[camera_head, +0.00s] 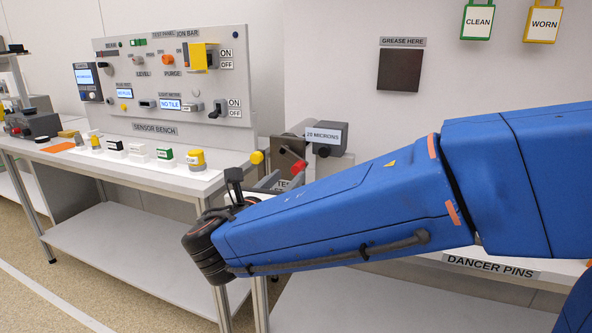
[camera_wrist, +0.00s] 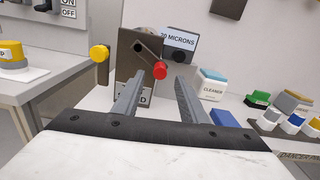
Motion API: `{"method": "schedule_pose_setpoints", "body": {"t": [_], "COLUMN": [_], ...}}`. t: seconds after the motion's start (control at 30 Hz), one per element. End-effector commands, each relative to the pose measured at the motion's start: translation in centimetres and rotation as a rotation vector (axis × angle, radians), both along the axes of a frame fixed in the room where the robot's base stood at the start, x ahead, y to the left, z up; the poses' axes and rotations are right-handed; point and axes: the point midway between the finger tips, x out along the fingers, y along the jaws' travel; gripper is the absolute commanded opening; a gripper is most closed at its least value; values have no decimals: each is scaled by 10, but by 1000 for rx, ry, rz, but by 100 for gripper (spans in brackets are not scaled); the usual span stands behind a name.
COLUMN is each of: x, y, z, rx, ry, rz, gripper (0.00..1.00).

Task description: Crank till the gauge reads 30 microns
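The gauge display (camera_head: 323,135) sits on a dark box behind my arm and appears to read 20 microns; it also shows in the wrist view (camera_wrist: 179,40). The crank's red knob (camera_wrist: 160,69) stands out on a short dark arm in front of a grey-brown block (camera_wrist: 128,60). The red knob also shows in the head view (camera_head: 299,166). My gripper (camera_wrist: 160,80) is open, with its two grey fingers pointing toward the block. The red knob appears between the fingertips in the wrist view. I see no contact, and how far it lies beyond the tips is unclear.
A cleaner box (camera_wrist: 212,85) and a blue item (camera_wrist: 223,118) are to the right. The sensor bench (camera_head: 150,172) stands to the left.

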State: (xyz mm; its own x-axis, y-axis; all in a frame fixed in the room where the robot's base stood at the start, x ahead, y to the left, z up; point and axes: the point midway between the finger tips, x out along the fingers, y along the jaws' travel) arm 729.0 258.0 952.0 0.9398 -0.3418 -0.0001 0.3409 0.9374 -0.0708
Motion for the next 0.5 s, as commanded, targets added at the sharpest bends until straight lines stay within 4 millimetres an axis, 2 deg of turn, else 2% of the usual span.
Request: {"method": "schedule_pose_setpoints", "body": {"t": [0.3,0.5], "x": [42,57], "y": [-16,-21], "z": [0,-1], "rx": [0,0], "ry": [0,1], "rz": [-2,0], "gripper": [39,39]}}
